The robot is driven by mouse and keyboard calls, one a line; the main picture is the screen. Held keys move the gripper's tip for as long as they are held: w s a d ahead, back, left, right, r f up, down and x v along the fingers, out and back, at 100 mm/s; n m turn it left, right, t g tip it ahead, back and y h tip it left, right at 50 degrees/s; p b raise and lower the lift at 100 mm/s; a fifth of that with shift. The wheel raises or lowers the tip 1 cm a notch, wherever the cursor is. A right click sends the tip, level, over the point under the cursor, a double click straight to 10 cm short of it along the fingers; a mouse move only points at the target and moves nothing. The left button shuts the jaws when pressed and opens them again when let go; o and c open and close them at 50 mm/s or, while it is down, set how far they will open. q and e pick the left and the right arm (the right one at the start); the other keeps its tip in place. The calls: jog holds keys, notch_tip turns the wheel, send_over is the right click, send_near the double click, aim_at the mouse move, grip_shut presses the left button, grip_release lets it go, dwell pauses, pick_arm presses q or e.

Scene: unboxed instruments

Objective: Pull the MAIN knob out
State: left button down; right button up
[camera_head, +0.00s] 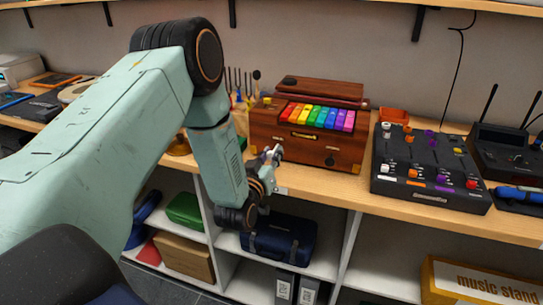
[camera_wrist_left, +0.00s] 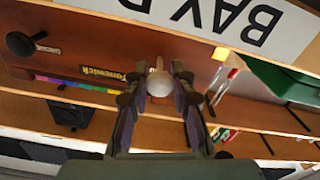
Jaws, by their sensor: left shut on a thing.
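A wooden instrument (camera_head: 345,153) with rainbow keys (camera_head: 322,117) sits on the shelf top. Its front panel fills much of the left wrist view (camera_wrist_left: 95,57), which looks upside down. My left gripper (camera_head: 272,157) is at the lower left of that front. In the wrist view my left gripper (camera_wrist_left: 160,88) has its two fingers on either side of a pale round knob (camera_wrist_left: 159,83) and is shut on it. The gripper hides the knob in the head view. A dark knob (camera_head: 330,161) stands apart on the same front. I cannot read a MAIN label. My right gripper is not in view.
A black mixer-like box (camera_head: 424,165) with coloured knobs stands to the right of the instrument. A dark device with antennas (camera_head: 505,147) is beyond it. Shelves below hold a dark blue case (camera_head: 280,240) and a green box (camera_head: 186,210).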

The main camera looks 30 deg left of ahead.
pick_arm(q)
jog(key=c, duration=1.5)
grip_release()
jog(key=shift+f, duration=0.1)
jog(key=o, duration=0.4)
jog(key=shift+s, duration=0.2)
jog(key=shift+w, duration=0.2)
jog(key=v, duration=1.2)
jog(key=shift+a, duration=0.1)
